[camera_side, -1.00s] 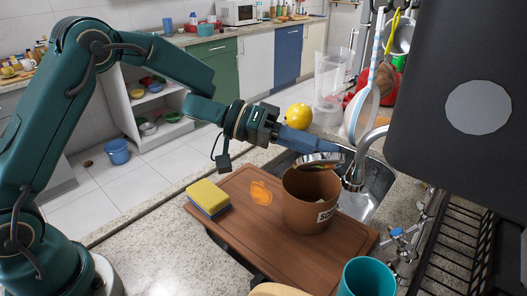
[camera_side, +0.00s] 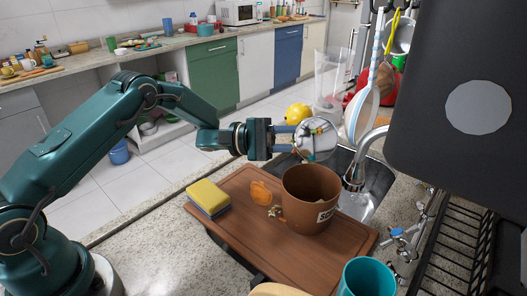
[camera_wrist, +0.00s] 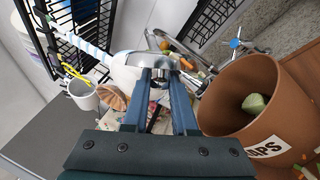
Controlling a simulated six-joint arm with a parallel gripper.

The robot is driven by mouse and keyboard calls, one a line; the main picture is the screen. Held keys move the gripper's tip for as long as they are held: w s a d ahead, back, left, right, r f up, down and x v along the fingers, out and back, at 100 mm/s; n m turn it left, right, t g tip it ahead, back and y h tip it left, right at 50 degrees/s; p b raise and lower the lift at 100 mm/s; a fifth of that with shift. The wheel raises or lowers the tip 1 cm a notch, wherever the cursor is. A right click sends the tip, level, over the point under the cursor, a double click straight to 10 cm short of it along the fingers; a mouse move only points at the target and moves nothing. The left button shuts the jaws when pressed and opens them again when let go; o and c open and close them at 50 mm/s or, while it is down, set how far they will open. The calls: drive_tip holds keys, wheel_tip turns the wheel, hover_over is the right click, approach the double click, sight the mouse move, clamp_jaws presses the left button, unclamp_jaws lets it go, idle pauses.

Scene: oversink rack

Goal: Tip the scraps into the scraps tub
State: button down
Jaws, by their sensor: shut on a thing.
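My gripper (camera_side: 290,139) is shut on a shiny metal bowl (camera_side: 317,139), which also shows in the wrist view (camera_wrist: 184,60). The bowl is tipped on its side, just above and behind the rim of the brown scraps tub (camera_side: 311,203). Small orange and green scraps (camera_wrist: 166,46) show by the bowl in the wrist view. The tub stands upright on the wooden board, its label partly visible. A pale green scrap (camera_wrist: 254,103) lies inside it. A few small scraps (camera_side: 275,211) lie on the board, left of the tub.
The wooden board (camera_side: 283,255) also carries a yellow sponge (camera_side: 208,194) and an orange patch or piece (camera_side: 260,192). A teal cup (camera_side: 367,277) stands in front. The sink and faucet (camera_side: 355,170) are right of the tub; a black rack (camera_side: 460,245) is further right.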

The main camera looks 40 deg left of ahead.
idle(0.3)
drive_tip(key=m, duration=0.1)
drive_tip(key=m+g, duration=0.1)
drive_tip(key=shift+r+m+y, duration=0.4)
drive_tip(key=m, duration=0.1)
drive_tip(key=m+y, duration=0.1)
drive_tip(key=m, duration=0.1)
drive_tip(key=m+g, duration=0.1)
drive_tip(key=shift+r, duration=0.25)
drive_tip(key=shift+d+m+y, duration=0.1)
drive_tip(key=shift+m+y, duration=0.2)
drive_tip(key=shift+s+d+m+y, duration=0.4)
drive_tip(key=shift+s+m, duration=0.1)
drive_tip(key=shift+m, duration=0.2)
drive_tip(key=s+d+m+y, duration=0.1)
drive_tip(key=m, duration=0.1)
drive_tip(key=s+d+m+t+y, duration=0.1)
drive_tip(key=s+d+m, duration=0.1)
drive_tip(key=m, duration=0.1)
drive_tip(key=s+d+m+y, duration=0.2)
drive_tip(key=shift+s+f+t, duration=0.15)
drive_tip(key=shift+f+t, duration=0.15)
drive_tip(key=shift+f, duration=0.05)
drive_tip(key=shift+s+d+f+m+t+y, duration=0.15)
drive_tip(key=shift+s+d+m+t+y, duration=0.25)
drive_tip(key=shift+s+d+m, duration=0.4)
drive_tip(key=shift+s+d+f+m+t+y, duration=0.1)
drive_tip(key=shift+s+d+m+t+y, duration=0.1)
drive_tip(key=shift+s+d+m+y, duration=0.55)
